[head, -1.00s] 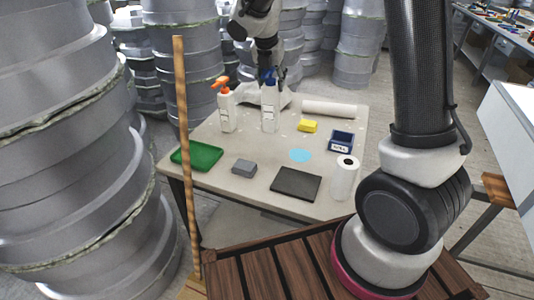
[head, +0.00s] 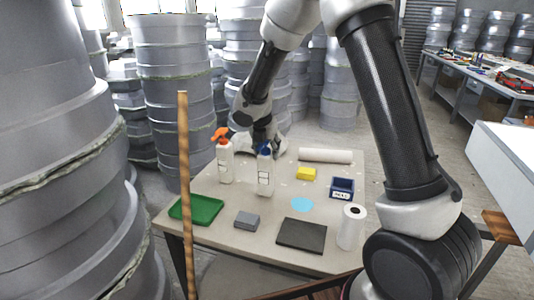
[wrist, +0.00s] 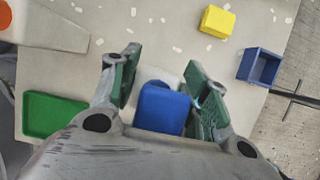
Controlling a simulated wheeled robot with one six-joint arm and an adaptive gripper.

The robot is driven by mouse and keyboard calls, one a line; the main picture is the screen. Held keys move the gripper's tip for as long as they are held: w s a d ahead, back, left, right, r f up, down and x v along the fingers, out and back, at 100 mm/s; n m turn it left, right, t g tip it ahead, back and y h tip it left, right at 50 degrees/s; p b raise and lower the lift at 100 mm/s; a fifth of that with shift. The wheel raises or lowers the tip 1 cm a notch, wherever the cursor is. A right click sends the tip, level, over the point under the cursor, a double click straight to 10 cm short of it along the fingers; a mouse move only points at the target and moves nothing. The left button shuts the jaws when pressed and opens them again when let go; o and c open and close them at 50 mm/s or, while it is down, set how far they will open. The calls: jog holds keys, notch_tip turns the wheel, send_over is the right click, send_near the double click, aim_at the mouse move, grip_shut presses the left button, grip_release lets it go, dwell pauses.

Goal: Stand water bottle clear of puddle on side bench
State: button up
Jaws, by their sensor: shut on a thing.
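The water bottle (head: 265,178), white with a blue cap, is upright at the back middle of the side bench (head: 215,240). A light blue puddle (head: 302,204) lies flat to its right and nearer me, apart from the bottle. My gripper (head: 264,146) comes down from behind and is shut on the bottle's top. In the wrist view the blue cap (wrist: 162,108) sits between the two green-padded fingers. The bottle's body is mostly hidden there, and the puddle does not show. I cannot tell whether the bottle's base touches the bench.
A spray bottle (head: 225,162) with an orange head stands close left. A yellow sponge (head: 306,174), blue bin (head: 342,187), paper roll (head: 350,228), dark plate (head: 301,235), grey block (head: 246,220) and green tray (head: 196,209) are spread around. A wooden pole (head: 185,200) rises at front left.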

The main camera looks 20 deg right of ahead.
jog(key=shift+f, duration=0.5)
jog(key=o, duration=1.5)
jog(key=shift+r, duration=0.35)
jog(key=v, duration=1.1)
jog(key=shift+s+a+f, duration=0.1)
jog(key=shift+s+r, duration=0.15)
jog(key=shift+r, duration=0.2)
